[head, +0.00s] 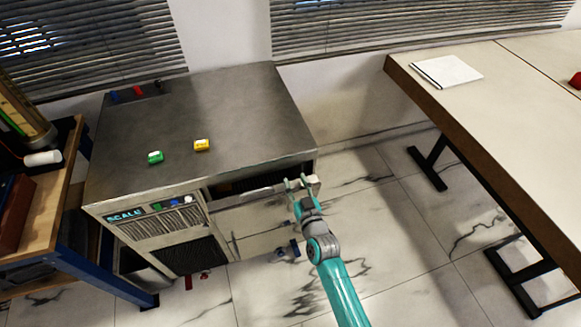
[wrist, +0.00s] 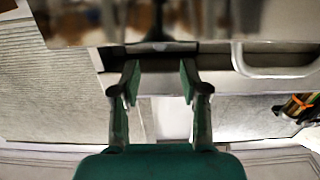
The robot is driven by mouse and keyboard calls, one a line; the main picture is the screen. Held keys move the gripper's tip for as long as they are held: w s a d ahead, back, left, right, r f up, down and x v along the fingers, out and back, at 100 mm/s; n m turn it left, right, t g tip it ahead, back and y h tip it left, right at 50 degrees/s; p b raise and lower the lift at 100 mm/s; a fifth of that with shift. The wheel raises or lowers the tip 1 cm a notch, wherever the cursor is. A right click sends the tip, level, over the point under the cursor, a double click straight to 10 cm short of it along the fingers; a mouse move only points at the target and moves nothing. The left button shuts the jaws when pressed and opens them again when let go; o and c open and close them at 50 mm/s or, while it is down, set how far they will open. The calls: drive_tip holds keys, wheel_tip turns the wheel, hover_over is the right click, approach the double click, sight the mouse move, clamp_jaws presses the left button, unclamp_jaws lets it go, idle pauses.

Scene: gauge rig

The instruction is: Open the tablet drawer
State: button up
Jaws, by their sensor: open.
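The grey metal cabinet (head: 240,115) stands left of centre in the head view. Its right front has a dark gap (head: 245,183) under the top, with a pale drawer front (head: 250,218) below. I cannot tell for certain that this is the tablet drawer, or how far out it stands. My gripper (head: 296,183) is at the right end of that front. In the wrist view my gripper (wrist: 159,75) is open, with nothing between its fingertips. A pale U-shaped handle (wrist: 275,71) shows to the right of the fingers, outside them. Contact with the cabinet cannot be told.
A blue-framed bench (head: 65,170) stands close at the left. A long table (head: 500,110) with a white pad (head: 447,71) is at the right. Marble floor (head: 400,240) is clear between.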

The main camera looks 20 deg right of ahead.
drive_tip(key=w, duration=0.6)
drive_tip(key=shift+w, duration=0.3)
clamp_jaws()
